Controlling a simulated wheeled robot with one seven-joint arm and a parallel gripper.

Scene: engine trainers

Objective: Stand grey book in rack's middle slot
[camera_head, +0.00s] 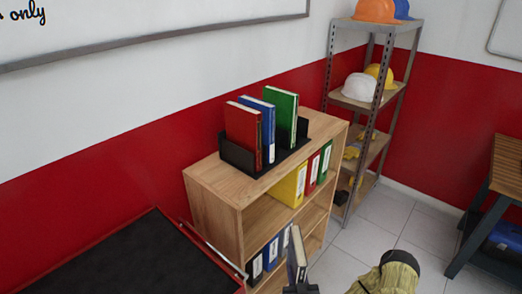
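A black rack (237,158) stands on top of the wooden shelf unit. It holds a red book (241,135), a blue book (268,131) and a green book (284,112), all upright. The rack's dividers are mostly hidden, so I cannot tell its slots apart. A grey book (296,250) with pale page edges stands roughly upright at the bottom centre, in front of the shelf unit and lower than the rack. My gripper (299,288) is at its lower end and appears shut on it; the fingers are only partly in view.
The wooden shelf unit (215,185) holds several binders below its top. A red-edged dark surface (140,262) is at the lower left. A metal rack with helmets (361,87) stands behind on the right. A yellowish object (388,279) is at the bottom right. The tiled floor beyond is clear.

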